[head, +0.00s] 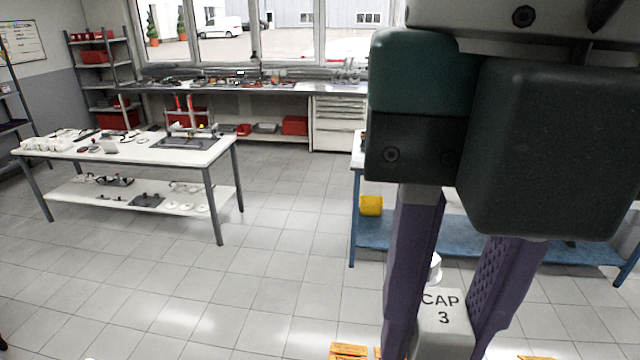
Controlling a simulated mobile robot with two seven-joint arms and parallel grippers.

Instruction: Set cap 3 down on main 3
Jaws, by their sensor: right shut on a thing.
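My right gripper (440,335) is large in the right half of the head view, pointing down. Its two purple fingers are shut on cap 3 (445,325), a light grey block marked "CAP 3". The lower part of the cap is cut off by the bottom edge of the picture. A small whitish round part shows just behind the cap, between the fingers. Main 3 is not visible. My left gripper is not in view.
Orange-brown blocks (349,350) show at the bottom edge beside the gripper. A blue-legged bench (353,220) with a yellow item (371,205) stands behind the gripper. A white table (75,153) with parts stands at left. Tiled floor between is clear.

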